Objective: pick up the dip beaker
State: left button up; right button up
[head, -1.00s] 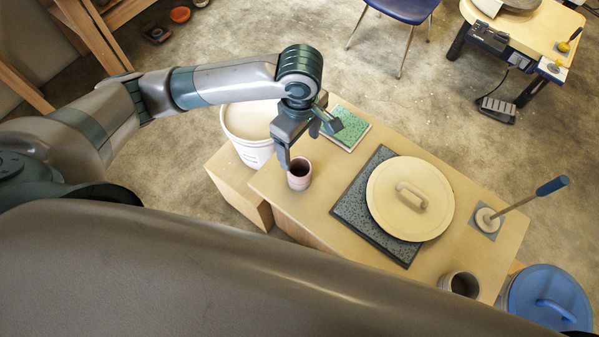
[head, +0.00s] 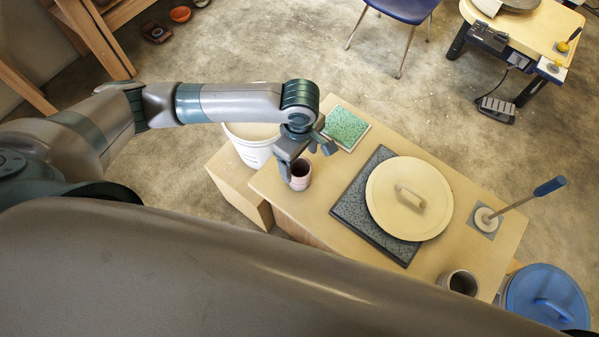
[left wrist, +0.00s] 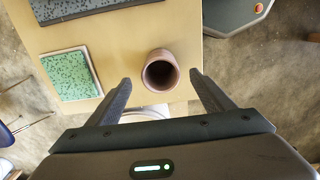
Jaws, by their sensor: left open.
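The beaker (head: 300,183), a small pinkish-brown cup with a dark inside, stands upright near the left end of the wooden table (head: 322,222). My left gripper (head: 287,172) is open and right over and beside it, hiding part of its rim in the head view. In the left wrist view the beaker (left wrist: 160,88) appears between the two spread fingertips of the left gripper (left wrist: 161,78), with a gap on each side. I cannot tell whether the fingers reach down around it. My right gripper is not in view.
A white bucket (head: 255,153) stands just left of the gripper. A green speckled tile (head: 345,128) lies behind. A round lid (head: 430,195) sits on a dark speckled slab (head: 352,205). A second, greyish cup (head: 447,281), a blue-handled plunger (head: 520,200) and a blue-lidded bin (head: 530,305) are at right.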

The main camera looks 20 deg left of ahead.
aim_at(300, 167)
pick_arm(q)
jog(key=shift+f+p, duration=0.4)
jog(key=shift+f, duration=1.75)
jog(key=shift+s, duration=0.1)
jog(key=c, duration=1.3)
